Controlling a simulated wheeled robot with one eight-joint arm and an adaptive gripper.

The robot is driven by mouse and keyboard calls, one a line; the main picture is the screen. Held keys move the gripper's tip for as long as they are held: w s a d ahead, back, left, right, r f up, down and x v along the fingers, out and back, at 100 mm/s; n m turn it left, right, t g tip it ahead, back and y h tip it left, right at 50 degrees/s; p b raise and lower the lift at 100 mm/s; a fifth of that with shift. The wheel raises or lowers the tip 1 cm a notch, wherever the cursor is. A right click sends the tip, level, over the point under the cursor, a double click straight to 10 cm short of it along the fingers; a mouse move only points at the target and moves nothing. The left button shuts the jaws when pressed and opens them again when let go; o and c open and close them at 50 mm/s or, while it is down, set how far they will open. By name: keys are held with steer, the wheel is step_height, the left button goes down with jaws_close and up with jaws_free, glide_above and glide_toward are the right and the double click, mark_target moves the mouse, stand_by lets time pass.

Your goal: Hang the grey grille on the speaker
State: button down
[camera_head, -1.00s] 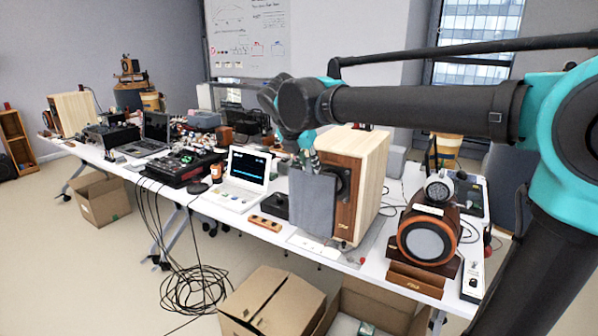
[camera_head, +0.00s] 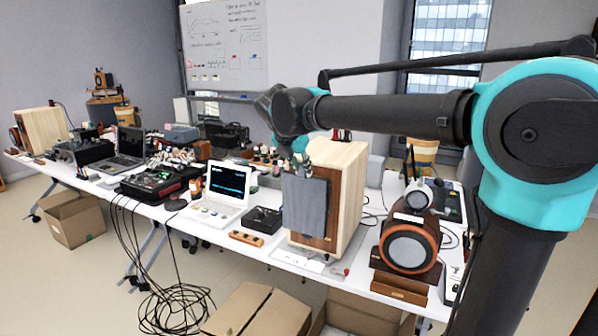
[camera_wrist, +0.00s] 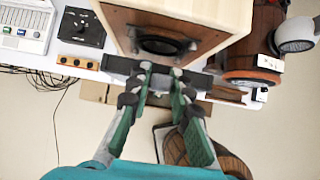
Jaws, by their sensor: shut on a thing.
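The grey grille (camera_head: 305,207) hangs upright from my gripper (camera_head: 299,168), in front of the speaker (camera_head: 347,190). The speaker is a pale wood box with a brown front. In the head view the grille covers most of that front. In the wrist view my gripper (camera_wrist: 161,72) is shut on the grille's upper edge (camera_wrist: 196,79), a dark strip seen from above. The speaker's front (camera_wrist: 122,26) and its dark round driver (camera_wrist: 163,44) show beyond the strip. A gap seems to show there; I cannot tell if the grille touches the speaker.
A wooden unit with an orange ring (camera_head: 408,250) stands right of the speaker. A black box (camera_head: 263,219), a small wooden block (camera_head: 246,238) and a white laptop-like device (camera_head: 226,190) stand left.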

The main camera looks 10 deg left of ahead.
steer(key=shift+w+d, duration=0.3)
steer(key=shift+w, duration=0.6)
steer(key=shift+w+d, duration=0.35)
steer(key=shift+w, duration=0.5)
steer(key=shift+w+d, duration=0.3)
steer(key=shift+w, duration=0.6)
steer(key=shift+w+d, duration=0.1)
steer(key=shift+w, duration=0.15)
stand_by(1.5)
steer(key=shift+f, duration=0.55)
stand_by(1.6)
steer(key=c, duration=1.3)
jaws_free()
steer(key=shift+s, duration=0.1)
